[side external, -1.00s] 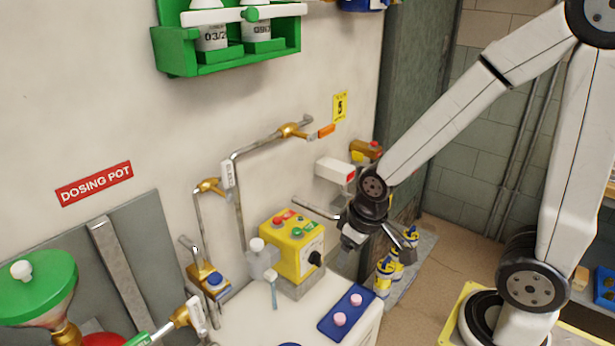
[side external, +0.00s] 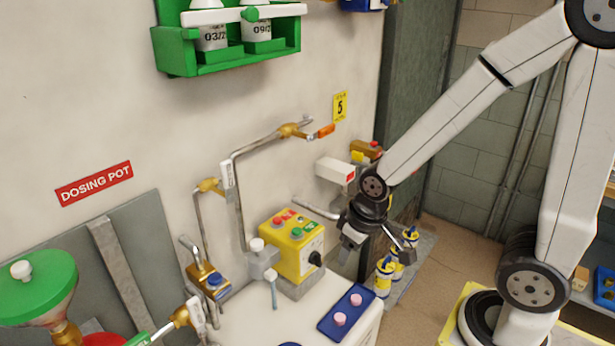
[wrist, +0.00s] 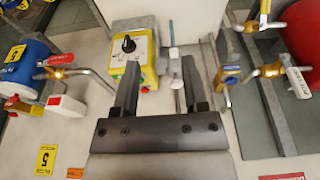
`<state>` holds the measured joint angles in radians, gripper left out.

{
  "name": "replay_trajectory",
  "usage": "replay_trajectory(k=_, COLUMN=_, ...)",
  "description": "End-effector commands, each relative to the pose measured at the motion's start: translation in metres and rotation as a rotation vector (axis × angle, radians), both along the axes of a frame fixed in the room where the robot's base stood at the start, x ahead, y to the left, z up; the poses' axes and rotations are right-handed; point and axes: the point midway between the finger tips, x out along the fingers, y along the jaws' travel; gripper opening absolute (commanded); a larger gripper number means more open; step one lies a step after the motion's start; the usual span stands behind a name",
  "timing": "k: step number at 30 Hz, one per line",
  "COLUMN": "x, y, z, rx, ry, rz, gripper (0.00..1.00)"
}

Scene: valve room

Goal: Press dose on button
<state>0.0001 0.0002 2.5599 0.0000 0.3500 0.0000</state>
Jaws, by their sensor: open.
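A yellow control box (side external: 307,257) stands on the white bench against the wall. Its top carries red and green buttons; a green button (side external: 297,232) sits nearest the front, and a red button (side external: 277,223) sits to its left. Labels are too small to read, so I cannot tell which is dose on. A black knob (side external: 316,258) is on its front face. My gripper (side external: 378,249) is open and empty, right of the box and apart from it. In the wrist view, the box (wrist: 148,55) shows beyond my open fingers (wrist: 159,66), nearer the left one.
A grey fitting (side external: 261,262) stands left of the box. Yellow-and-white bottles (side external: 384,277) stand below my gripper.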

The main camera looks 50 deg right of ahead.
Motion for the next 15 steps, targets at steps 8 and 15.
replay_trajectory(k=8, x=0.0000, y=0.0000, z=0.0000, rx=0.000, ry=0.000, rz=0.000, gripper=0.00)
replay_trajectory(k=15, x=0.0000, y=0.0000, z=0.0000, rx=0.000, ry=0.000, rz=0.000, gripper=0.00)
